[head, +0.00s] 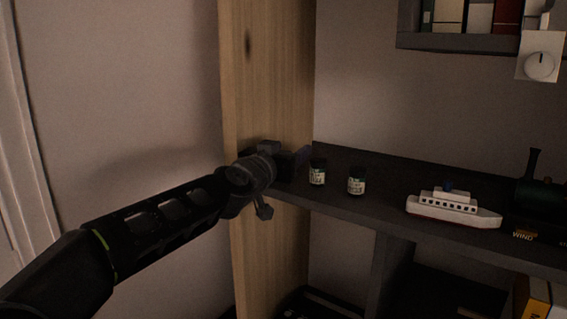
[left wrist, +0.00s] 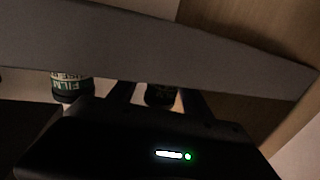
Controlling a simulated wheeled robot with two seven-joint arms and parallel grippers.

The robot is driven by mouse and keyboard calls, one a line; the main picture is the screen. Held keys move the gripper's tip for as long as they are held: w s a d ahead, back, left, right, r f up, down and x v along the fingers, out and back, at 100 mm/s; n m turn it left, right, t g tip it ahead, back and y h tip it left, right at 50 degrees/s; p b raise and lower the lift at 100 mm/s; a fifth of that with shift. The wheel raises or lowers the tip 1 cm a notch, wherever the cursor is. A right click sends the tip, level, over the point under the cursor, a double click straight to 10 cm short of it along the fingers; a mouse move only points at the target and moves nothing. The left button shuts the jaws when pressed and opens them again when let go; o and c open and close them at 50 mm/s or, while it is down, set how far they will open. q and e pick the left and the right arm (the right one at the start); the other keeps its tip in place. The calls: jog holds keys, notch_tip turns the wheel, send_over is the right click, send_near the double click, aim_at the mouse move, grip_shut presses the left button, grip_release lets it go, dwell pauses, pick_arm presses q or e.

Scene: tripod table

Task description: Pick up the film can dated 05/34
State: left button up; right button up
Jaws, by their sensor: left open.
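Two small dark film cans with pale printed labels stand upright on the dark shelf: a left can (head: 318,173) and a right can (head: 357,181). I cannot read a date on either. My left gripper (head: 296,163) is at the shelf's left end, just left of the left can, with its fingers partly hidden. In the left wrist view my left gripper (left wrist: 158,98) is open. One dark can (left wrist: 160,95) shows between its fingers, apparently beyond them. Another can (left wrist: 72,86), with "FILM" on its label, is outside them to the left. My right gripper is out of view.
A wooden side panel (head: 265,70) stands right behind my left gripper. The dark shelf (head: 390,207) also carries a white toy ship (head: 453,208) and a dark green toy engine (head: 540,195). A higher shelf (head: 450,42) holds books. Open shelf lies between the right can and the ship.

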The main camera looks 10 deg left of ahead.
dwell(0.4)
pick_arm(q)
grip_shut()
dwell(0.4)
